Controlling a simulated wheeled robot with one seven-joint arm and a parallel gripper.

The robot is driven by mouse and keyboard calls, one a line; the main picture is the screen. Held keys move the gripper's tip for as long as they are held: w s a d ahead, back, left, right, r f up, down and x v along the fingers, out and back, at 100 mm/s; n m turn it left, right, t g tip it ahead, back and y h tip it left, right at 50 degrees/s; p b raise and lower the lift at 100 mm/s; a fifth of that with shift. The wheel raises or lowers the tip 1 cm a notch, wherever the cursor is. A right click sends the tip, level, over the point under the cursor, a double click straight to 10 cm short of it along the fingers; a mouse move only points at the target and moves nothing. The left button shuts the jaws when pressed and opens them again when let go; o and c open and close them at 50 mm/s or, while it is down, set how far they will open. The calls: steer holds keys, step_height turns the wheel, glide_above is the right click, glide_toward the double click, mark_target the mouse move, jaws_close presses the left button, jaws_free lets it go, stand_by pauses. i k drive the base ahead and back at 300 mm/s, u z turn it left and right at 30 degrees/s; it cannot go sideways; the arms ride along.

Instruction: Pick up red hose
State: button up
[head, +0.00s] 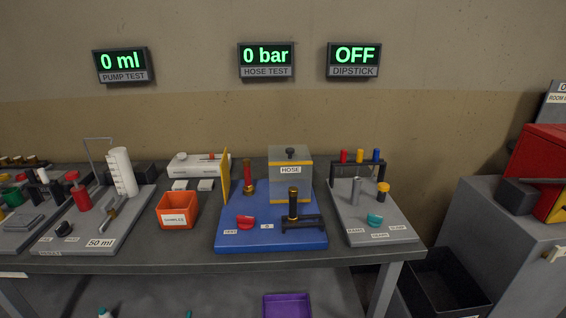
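An upright red piece with a darker brownish top (247,176) stands on the blue base (270,243) of the hose test station, just right of a yellow upright panel (226,176). It looks like the red hose, but it is small and I cannot be sure. A black upright cylinder with brass-coloured bands (293,204) stands on the same base, beside a black bracket (305,222). A clear box labelled HOSE (290,185) stands behind it. A red knob (246,222) sits at the base's front left. My gripper is not in view.
An orange bin (177,211) stands left of the blue base. The hose test display (266,59) reads 0 bar. The table's front strip is clear.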

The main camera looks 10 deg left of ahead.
mark_target(246, 163)
steer(key=u, duration=0.45)
steer(key=i, duration=1.15)
steer(key=u, duration=0.85)
